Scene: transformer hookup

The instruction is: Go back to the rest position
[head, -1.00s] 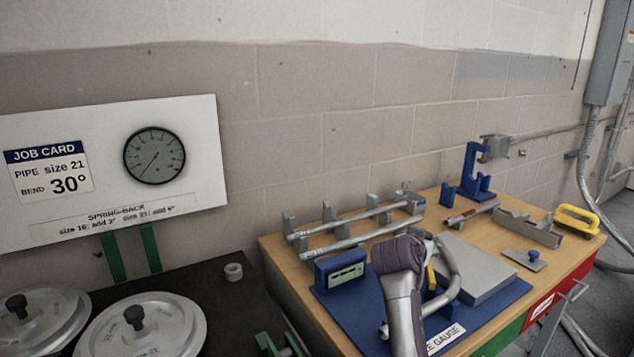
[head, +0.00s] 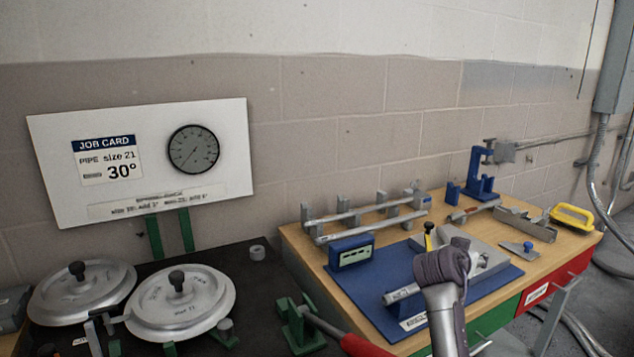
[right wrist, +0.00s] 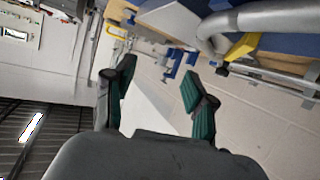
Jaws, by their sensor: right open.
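My right arm ends in a dark wrist (head: 442,265) in front of the blue gauge mat in the head view; its fingers are hidden there. In the right wrist view my right gripper (right wrist: 158,75) is open, its two green-padded fingers apart with nothing between them. A bent grey pipe (right wrist: 265,19) shows beyond the fingers at upper right, apart from them. In the head view a pipe end (head: 402,293) shows on the mat, left of my wrist, which hides part of the pipe. My left gripper is not in view.
The wooden bench (head: 300,238) holds the blue mat (head: 375,308), a pipe rack (head: 365,212), a blue display (head: 352,253), a blue clamp stand (head: 480,178) and a yellow-handled tool (head: 572,215). The dark bender table with round dies (head: 180,300) and a red handle (head: 365,346) is at left.

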